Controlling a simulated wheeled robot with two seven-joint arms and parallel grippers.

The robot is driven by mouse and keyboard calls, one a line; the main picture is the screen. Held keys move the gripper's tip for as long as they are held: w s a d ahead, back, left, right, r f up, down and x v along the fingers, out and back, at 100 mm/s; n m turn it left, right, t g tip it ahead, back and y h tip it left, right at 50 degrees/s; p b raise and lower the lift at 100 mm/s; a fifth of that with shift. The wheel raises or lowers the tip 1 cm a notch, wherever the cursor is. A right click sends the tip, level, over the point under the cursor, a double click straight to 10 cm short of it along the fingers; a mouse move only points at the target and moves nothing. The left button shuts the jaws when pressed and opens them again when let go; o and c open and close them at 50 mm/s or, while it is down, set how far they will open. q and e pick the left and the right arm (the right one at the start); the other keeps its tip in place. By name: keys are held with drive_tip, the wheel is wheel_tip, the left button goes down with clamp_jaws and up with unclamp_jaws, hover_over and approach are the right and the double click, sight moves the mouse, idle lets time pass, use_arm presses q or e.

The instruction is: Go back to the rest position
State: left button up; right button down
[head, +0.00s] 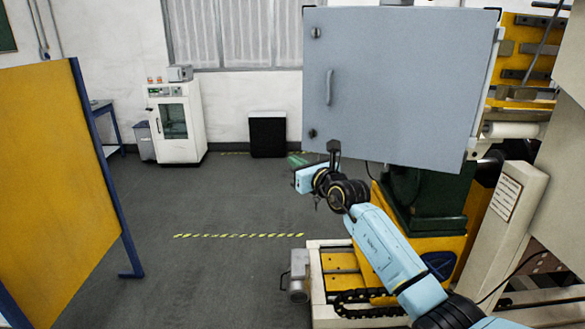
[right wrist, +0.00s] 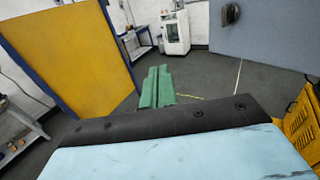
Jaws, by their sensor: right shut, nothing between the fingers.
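My right arm reaches in from the lower right in the head view. Its right gripper (head: 297,161) has green fingers and sits just left of the lower left corner of a grey cabinet (head: 400,85). In the right wrist view the two green fingers (right wrist: 157,87) lie side by side, shut, with nothing between them. They point out over the open floor. My left gripper is in neither view.
A yellow machine (head: 340,262) with a green column (head: 408,195) stands below the cabinet, close to my right arm. A yellow panel (head: 60,190) with blue posts stands at left. A white machine (head: 175,122) stands by the back wall. The floor between is clear.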

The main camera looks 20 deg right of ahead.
drive_tip(key=s+a, duration=0.2)
drive_tip(key=shift+s+a+f, duration=0.2)
drive_tip(key=shift+s+a, duration=0.05)
drive_tip(key=shift+s, duration=0.15)
